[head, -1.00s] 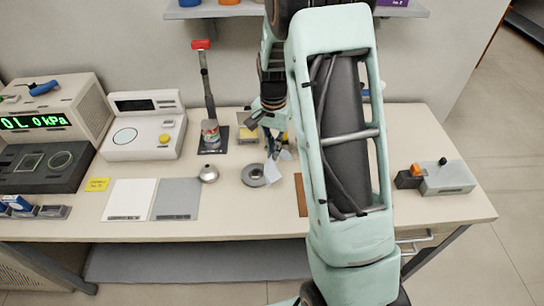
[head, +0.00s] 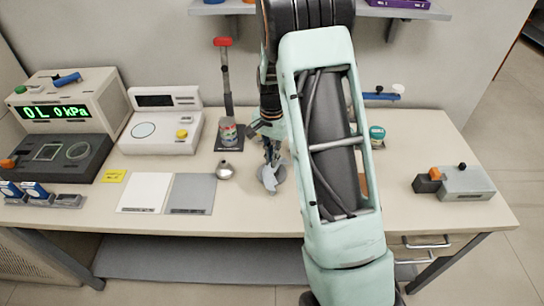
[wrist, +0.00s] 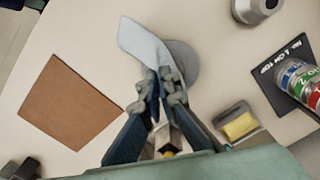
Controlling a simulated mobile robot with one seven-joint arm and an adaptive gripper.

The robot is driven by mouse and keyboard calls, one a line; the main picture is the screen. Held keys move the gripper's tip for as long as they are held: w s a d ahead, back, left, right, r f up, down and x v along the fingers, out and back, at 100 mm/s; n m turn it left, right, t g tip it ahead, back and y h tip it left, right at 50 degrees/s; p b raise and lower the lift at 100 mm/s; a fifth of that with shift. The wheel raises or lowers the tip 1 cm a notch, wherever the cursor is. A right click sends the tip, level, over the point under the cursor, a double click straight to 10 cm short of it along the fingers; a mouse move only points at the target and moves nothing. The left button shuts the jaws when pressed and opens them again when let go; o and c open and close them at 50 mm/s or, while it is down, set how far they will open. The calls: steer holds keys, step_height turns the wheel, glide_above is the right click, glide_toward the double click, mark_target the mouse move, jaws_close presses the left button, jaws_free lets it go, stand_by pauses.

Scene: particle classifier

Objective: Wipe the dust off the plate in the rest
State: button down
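My gripper (wrist: 165,88) is shut on a pale blue-white wipe (wrist: 143,42), which sticks out past the fingertips. In the head view my gripper (head: 270,155) is low over the table, left of my arm link. A round grey plate in its rest (wrist: 187,63) lies just beyond and right of the fingertips in the wrist view. The wipe and fingers cover part of it, and its dust cannot be made out. In the head view the round piece (head: 278,172) is partly behind the wipe. Whether the wipe touches it, I cannot tell.
A brown mat (wrist: 68,102) lies left in the wrist view. At right are a small tray with a yellow pad (wrist: 240,126), a dark base (wrist: 272,82) bearing cans, and a metal pot (head: 225,171). A white sheet (head: 145,192) and grey sheet (head: 191,194) lie left.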

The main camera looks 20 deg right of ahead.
steer(key=b, duration=0.2)
glide_above(272, 179)
step_height(272, 179, down, 4)
steer(key=shift+w+f, duration=0.1)
steer(key=c, duration=1.2)
jaws_free()
steer(key=shift+o, duration=0.2)
steer(key=shift+f+b, duration=1.15)
steer(key=shift+f, duration=0.2)
steer(key=c, duration=0.9)
steer(key=shift+c, duration=0.6)
